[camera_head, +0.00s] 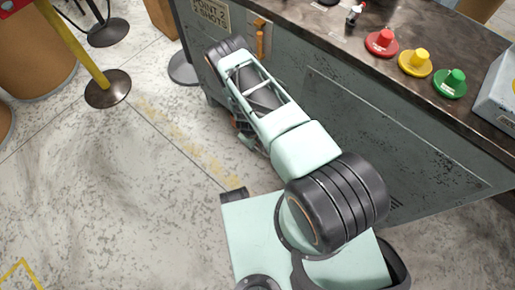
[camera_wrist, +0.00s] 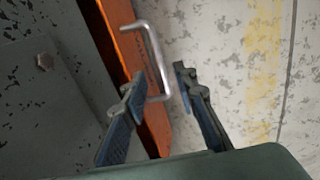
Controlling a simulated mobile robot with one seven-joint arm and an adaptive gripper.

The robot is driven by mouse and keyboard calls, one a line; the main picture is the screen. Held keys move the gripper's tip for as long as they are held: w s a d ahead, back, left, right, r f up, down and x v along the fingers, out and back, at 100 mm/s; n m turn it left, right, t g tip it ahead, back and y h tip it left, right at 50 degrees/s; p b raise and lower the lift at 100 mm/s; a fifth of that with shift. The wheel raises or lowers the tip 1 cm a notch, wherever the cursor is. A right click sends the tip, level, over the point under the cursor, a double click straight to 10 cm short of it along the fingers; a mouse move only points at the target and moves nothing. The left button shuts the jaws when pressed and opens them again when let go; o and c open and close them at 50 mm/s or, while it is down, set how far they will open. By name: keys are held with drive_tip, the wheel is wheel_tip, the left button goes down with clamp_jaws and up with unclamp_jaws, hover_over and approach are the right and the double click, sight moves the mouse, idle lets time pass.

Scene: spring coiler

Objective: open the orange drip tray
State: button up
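In the wrist view the orange drip tray (camera_wrist: 123,50) shows as a narrow orange front beside the grey machine side. A silver U-shaped handle (camera_wrist: 156,55) stands out from it. My gripper (camera_wrist: 157,79) is open, with one fingertip on each side of the handle's outer bar. The left fingertip is between the bar and the orange front, and the right one is on the floor side. Contact with the handle cannot be made out. In the head view my arm hides most of the gripper and tray; only a small orange patch (camera_head: 233,123) shows beside the arm.
The grey machine cabinet (camera_head: 400,150) carries red (camera_head: 381,41), yellow (camera_head: 415,62) and green (camera_head: 450,82) buttons on its top. An orange lever (camera_head: 260,42) is on its side. A post base (camera_head: 108,88) stands at the left. The floor (camera_head: 110,190) between is clear.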

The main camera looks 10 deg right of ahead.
sight(258, 148)
drive_tip(key=f, duration=0.2)
drive_tip(key=f+b, duration=0.1)
drive_tip(key=f, duration=0.1)
drive_tip(key=shift+w+d+f, duration=0.1)
drive_tip(key=shift+w+d, duration=0.15)
drive_tip(key=shift+d, duration=0.05)
drive_tip(key=shift+c, duration=0.5)
clamp_jaws()
